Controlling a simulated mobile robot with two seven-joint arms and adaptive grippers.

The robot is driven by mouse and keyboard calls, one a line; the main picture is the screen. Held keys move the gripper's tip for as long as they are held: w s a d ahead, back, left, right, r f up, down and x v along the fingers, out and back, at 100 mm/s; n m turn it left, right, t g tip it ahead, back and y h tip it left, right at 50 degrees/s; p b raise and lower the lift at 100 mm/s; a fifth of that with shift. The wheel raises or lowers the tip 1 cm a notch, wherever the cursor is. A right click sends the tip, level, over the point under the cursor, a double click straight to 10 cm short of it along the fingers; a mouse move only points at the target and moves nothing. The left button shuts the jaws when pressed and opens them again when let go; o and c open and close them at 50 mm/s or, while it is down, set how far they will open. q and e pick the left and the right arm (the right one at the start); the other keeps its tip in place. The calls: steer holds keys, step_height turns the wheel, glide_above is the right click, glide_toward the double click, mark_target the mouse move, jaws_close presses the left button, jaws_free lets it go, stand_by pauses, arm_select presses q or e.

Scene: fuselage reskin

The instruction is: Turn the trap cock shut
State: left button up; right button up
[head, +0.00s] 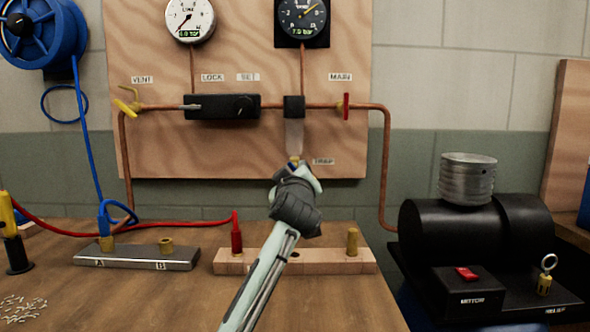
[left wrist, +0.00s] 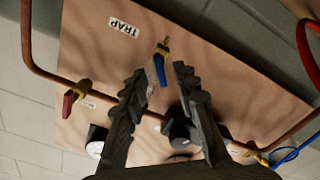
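The trap cock is a small brass valve with a blue lever, below the clear trap bowl (head: 294,135) on the wooden panel. In the head view my left gripper (head: 296,178) is just in front of it and hides most of it. In the left wrist view the blue lever (left wrist: 159,69) and its brass body (left wrist: 163,46) show between the fingertips. The left gripper (left wrist: 160,70) is open there, with a gap on both sides of the lever; I see no contact. The TRAP label (head: 323,161) is right of the cock. My right gripper is not in view.
The red MAIN valve (head: 346,106) and yellow VENT valve (head: 127,105) sit on the copper pipe. A black regulator (head: 222,107) lies between them. Below are a metal block (head: 137,257), a wooden block (head: 335,262) with fittings, and a black compressor (head: 470,235) at right.

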mark_target(294, 167)
arm_select(q)
steer(key=shift+w, duration=1.2)
steer(key=shift+c, duration=0.2)
jaws_close()
steer(key=shift+a+r+m, duration=0.1)
steer(key=shift+m, duration=3.6)
steer(key=shift+r, duration=0.1)
